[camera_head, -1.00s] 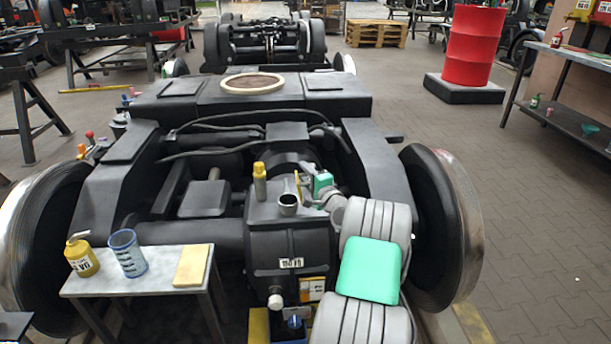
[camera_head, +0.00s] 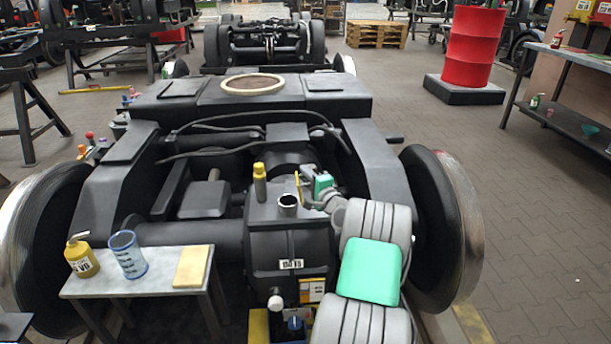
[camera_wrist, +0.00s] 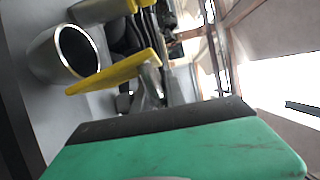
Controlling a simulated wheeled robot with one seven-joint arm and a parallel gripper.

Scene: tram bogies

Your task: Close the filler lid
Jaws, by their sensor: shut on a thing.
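The filler neck (camera_head: 288,203) stands open on top of the dark gearbox (camera_head: 290,240). Its round grey rim (camera_wrist: 77,52) and dark opening show in the wrist view. The yellow filler lid (camera_head: 298,188) stands raised at the right side of the neck; in the wrist view the lid (camera_wrist: 112,75) appears nearly edge-on, away from the opening. My gripper (camera_head: 305,184) is at the lid's right side, shut on it. The fingertips are small and partly hidden in both views, so the exact contact is hard to see.
A yellow-topped plug (camera_head: 260,182) stands left of the neck. Bogie frame and wheels surround the gearbox. Space directly above the neck is clear.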

